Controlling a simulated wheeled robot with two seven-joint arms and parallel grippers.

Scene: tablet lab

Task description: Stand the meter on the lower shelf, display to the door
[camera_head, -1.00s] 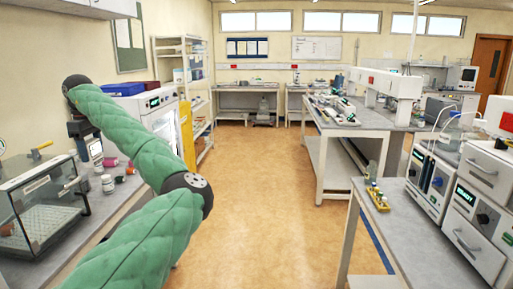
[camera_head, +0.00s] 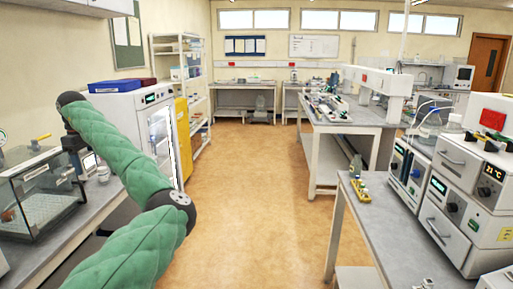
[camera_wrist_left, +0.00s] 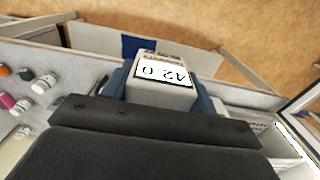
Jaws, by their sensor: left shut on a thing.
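The meter (camera_wrist_left: 163,82) is a pale block with a white display that reads like "A2.0", seen upside down in the left wrist view. My left gripper (camera_wrist_left: 160,92) is shut on it, with a blue finger on each side. In the head view the gripper (camera_head: 80,152) is over the left bench, and the meter (camera_head: 90,162) shows small and partly hidden. A white cabinet (camera_head: 128,112) with a glass door (camera_head: 160,135) stands beyond my left arm. Its lower shelf is not clear from here. My right gripper is out of view.
A glass-walled box (camera_head: 35,195) and small bottles (camera_wrist_left: 45,82) stand on the left bench. A white wire basket or rack (camera_wrist_left: 283,145) shows at right in the wrist view. The floor aisle (camera_head: 250,190) is clear. A bench with instruments (camera_head: 465,190) is at right.

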